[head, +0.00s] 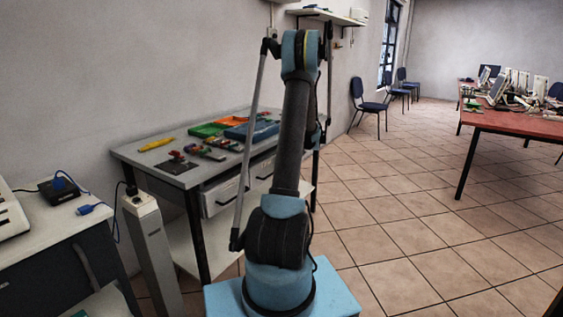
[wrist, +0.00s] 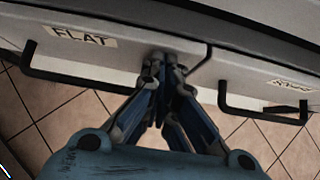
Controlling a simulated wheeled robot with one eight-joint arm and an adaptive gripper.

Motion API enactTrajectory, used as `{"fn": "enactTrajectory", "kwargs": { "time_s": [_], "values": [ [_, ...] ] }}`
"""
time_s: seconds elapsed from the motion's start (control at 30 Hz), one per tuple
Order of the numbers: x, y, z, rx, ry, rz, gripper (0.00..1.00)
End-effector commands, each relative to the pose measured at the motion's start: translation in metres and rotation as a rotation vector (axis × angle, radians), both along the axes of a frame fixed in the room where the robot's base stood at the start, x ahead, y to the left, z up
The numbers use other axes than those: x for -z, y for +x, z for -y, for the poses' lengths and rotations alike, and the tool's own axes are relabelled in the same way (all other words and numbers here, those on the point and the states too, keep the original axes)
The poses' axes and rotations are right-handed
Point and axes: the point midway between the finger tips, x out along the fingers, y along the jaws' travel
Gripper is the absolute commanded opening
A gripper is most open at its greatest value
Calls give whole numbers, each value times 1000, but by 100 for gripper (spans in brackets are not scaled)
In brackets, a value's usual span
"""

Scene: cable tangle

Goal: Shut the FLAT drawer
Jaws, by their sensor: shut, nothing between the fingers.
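The FLAT drawer front, with its label (wrist: 80,37), is at the upper left of the wrist view. Its black bar handle (wrist: 75,80) runs below the label. My gripper (wrist: 165,62) is shut and empty, its fingertips at the right end of the FLAT front, right of the handle; whether they touch it I cannot tell. How far the drawer stands out is unclear. In the head view the workbench (head: 125,153) has two drawer fronts under its top; the nearer one (head: 222,197) seems to be FLAT, its label unreadable. My gripper is hidden there behind my arm.
In the wrist view a second drawer, with a blurred label (wrist: 289,86) and black handle (wrist: 262,116), adjoins on the right. A grey post (head: 152,250) stands near the bench's left end. Tools and trays (head: 250,128) lie on top. Tiled floor (head: 400,210) to the right is open.

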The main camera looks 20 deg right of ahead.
Motion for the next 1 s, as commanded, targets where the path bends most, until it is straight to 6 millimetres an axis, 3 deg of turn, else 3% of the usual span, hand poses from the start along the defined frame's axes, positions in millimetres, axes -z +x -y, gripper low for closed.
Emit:
{"fn": "enactTrajectory", "kwargs": {
  "time_s": [0.17, 0.37, 0.7, 1.0],
  "values": [
    [-2, 1, -2, -8, 7, 8, 0],
    [0, -17, 15, -8, 3, 3, 0],
    [-47, -55, 44, -8, 1, 0, 0],
    [-69, -73, 58, -9, 1, 0, 0]
  ]
}}
